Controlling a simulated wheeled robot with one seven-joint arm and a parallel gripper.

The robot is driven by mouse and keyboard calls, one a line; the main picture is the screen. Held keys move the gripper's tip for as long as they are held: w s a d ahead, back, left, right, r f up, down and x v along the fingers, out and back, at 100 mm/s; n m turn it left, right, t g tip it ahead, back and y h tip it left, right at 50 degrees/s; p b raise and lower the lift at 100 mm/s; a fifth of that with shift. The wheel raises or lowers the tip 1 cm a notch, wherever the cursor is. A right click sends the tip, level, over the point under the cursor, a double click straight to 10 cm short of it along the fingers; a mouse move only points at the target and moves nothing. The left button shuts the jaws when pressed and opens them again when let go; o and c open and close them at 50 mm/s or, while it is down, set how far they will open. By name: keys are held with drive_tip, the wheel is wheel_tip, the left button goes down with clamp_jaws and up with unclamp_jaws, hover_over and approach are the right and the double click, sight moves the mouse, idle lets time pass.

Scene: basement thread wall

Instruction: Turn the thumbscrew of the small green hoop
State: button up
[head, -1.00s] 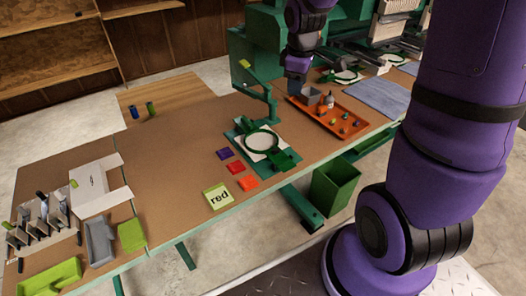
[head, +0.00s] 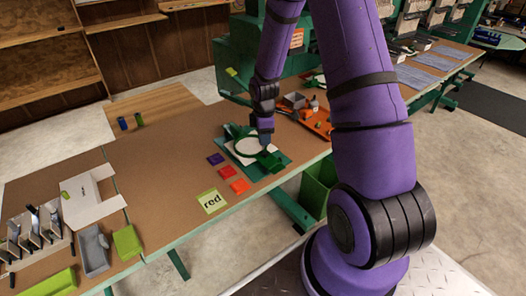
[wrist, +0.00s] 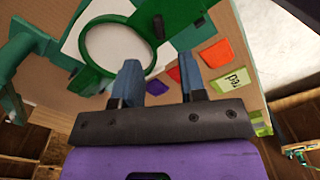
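The small green hoop (head: 236,149) lies over a white sheet on its green stand at the table's near middle. In the wrist view, the hoop (wrist: 84,52) shows as a round ring left of centre. A small dark piece (wrist: 158,27), probably the thumbscrew, sits at the hoop's right side, beside a green block. My gripper (head: 264,141) is just above the right side of the hoop. In the wrist view, the blue fingers of my gripper (wrist: 160,70) are apart with nothing between them. The dark piece lies beyond the fingertips, and no contact with it shows.
Purple (head: 215,158), red (head: 226,172) and orange (head: 240,186) squares lie left of the hoop, near a "red" card (head: 211,201). An orange tray (head: 318,128) stands to the right. A green upright stands behind the hoop.

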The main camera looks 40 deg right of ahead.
sight(264, 152)
wheel_tip(264, 152, down, 7)
idle(0.3)
clamp_jaws()
